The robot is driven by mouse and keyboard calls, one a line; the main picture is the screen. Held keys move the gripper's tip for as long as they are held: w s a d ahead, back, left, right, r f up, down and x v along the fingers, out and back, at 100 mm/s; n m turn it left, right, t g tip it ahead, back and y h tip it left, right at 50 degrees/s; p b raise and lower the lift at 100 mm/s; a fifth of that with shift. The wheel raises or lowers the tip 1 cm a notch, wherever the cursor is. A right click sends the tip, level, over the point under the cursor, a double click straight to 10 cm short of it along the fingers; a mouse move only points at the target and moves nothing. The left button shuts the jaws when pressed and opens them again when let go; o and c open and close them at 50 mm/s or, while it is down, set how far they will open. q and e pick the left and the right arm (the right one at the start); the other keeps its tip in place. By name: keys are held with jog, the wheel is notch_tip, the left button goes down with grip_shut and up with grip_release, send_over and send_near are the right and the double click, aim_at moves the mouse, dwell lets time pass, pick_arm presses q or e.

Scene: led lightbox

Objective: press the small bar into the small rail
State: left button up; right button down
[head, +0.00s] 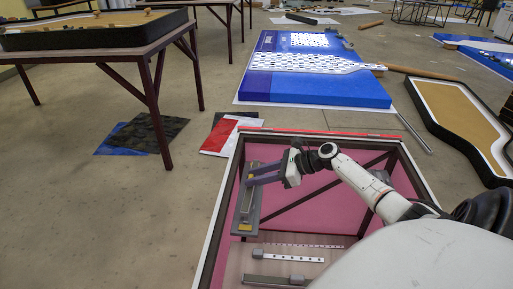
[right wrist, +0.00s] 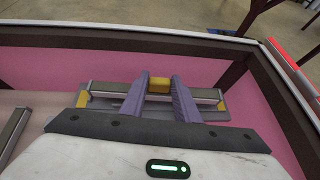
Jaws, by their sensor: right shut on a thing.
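My right gripper (head: 250,175) has purple fingers and reaches over the left side of the pink-floored box. In the right wrist view the fingers (right wrist: 158,98) are shut on a yellow block, which looks like the grip of the small bar (right wrist: 159,85). The fingers hide much of the bar. The small rail (right wrist: 205,93) is a pale strip with yellow pieces near its ends, running crosswise beneath the fingers. In the head view the rail (head: 246,208) lies on a grey plate. I cannot tell whether the bar is seated in it. My left gripper is not in view.
The box has a dark frame with a pale rim (head: 226,180). At its front lie a white dotted bar (head: 290,257) and a grey bar (head: 278,281). A diagonal dark strut crosses the pink floor. A table (head: 90,42) stands at the left, beyond the box.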

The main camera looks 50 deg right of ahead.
jog(key=shift+f, duration=0.65)
jog(key=shift+r+p, duration=0.65)
jog(key=shift+p, duration=0.1)
dwell(0.4)
jog(key=shift+w+n+y+b, duration=0.1)
jog(key=shift+n+y+b, duration=0.25)
jog(key=shift+b, duration=0.35)
jog(key=shift+g, duration=0.3)
jog(key=shift+p, duration=0.5)
dwell(0.4)
jog(key=shift+f+b, duration=0.6)
jog(key=shift+f, duration=0.2)
